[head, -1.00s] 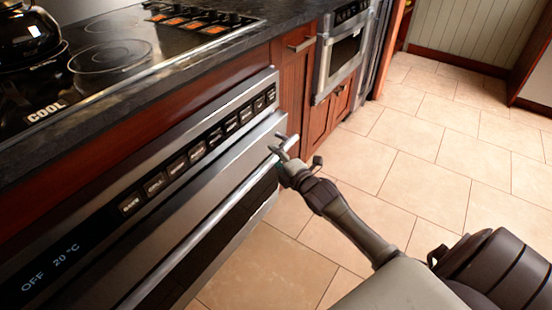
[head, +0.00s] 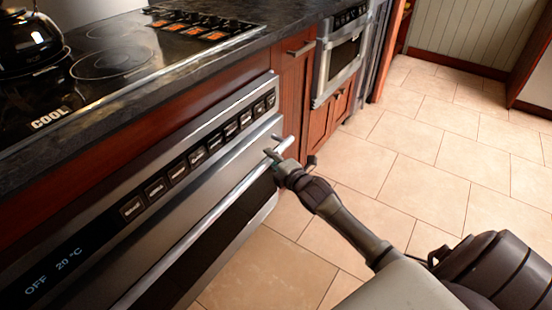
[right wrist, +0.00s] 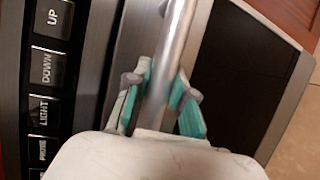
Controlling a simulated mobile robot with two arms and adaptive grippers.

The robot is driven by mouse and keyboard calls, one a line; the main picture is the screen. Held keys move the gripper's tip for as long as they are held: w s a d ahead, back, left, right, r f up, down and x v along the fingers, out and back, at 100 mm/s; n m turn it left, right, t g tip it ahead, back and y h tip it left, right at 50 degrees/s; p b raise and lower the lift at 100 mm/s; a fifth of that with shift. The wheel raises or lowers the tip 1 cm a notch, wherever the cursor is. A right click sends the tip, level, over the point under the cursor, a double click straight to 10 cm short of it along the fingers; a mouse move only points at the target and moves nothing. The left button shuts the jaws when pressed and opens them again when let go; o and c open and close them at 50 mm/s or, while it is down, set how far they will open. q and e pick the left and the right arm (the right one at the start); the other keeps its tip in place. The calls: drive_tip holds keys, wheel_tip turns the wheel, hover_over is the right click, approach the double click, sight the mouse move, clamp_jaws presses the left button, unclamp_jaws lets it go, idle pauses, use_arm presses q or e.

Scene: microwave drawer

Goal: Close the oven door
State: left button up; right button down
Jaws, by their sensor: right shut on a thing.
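The oven door (head: 225,235) is a steel-framed dark panel below the oven's control strip; it looks nearly upright, and I cannot tell if it is fully shut. Its bar handle (head: 215,212) runs along the top of the door. My right gripper (head: 274,158) is at the handle's far end. In the right wrist view, the teal-padded fingers of my right gripper (right wrist: 161,100) lie on both sides of the handle (right wrist: 180,35), shut on it. The door's dark window (right wrist: 240,85) shows to the right of the fingers. My left gripper is not in view.
The control strip (head: 198,155) has several buttons and reads OFF. A dark counter (head: 190,75) with a cooktop (head: 110,62) and a black kettle (head: 25,45) is above. A wooden cabinet (head: 293,95) and another appliance (head: 340,60) stand beyond. The tiled floor (head: 440,165) is clear.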

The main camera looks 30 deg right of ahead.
drive_tip(key=shift+w+a+r+p, duration=0.15)
drive_tip(key=shift+w+a+r, duration=0.1)
drive_tip(key=shift+w, duration=0.15)
drive_tip(key=shift+w+a+r+p, duration=0.15)
drive_tip(key=shift+w+r, duration=0.05)
drive_tip(key=shift+w, duration=0.2)
drive_tip(key=shift+w+g, duration=0.25)
drive_tip(key=shift+g, duration=0.05)
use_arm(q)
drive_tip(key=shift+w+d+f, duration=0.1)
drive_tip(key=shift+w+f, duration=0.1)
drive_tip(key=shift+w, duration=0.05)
use_arm(e)
drive_tip(key=c, duration=1.3)
unclamp_jaws()
drive_tip(key=shift+a, duration=0.1)
drive_tip(key=o, duration=0.3)
drive_tip(key=shift+w+a+f, duration=0.1)
drive_tip(key=shift+w+f, duration=0.05)
drive_tip(key=shift+w, duration=0.05)
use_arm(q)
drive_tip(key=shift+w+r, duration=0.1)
use_arm(e)
drive_tip(key=shift+s, duration=0.1)
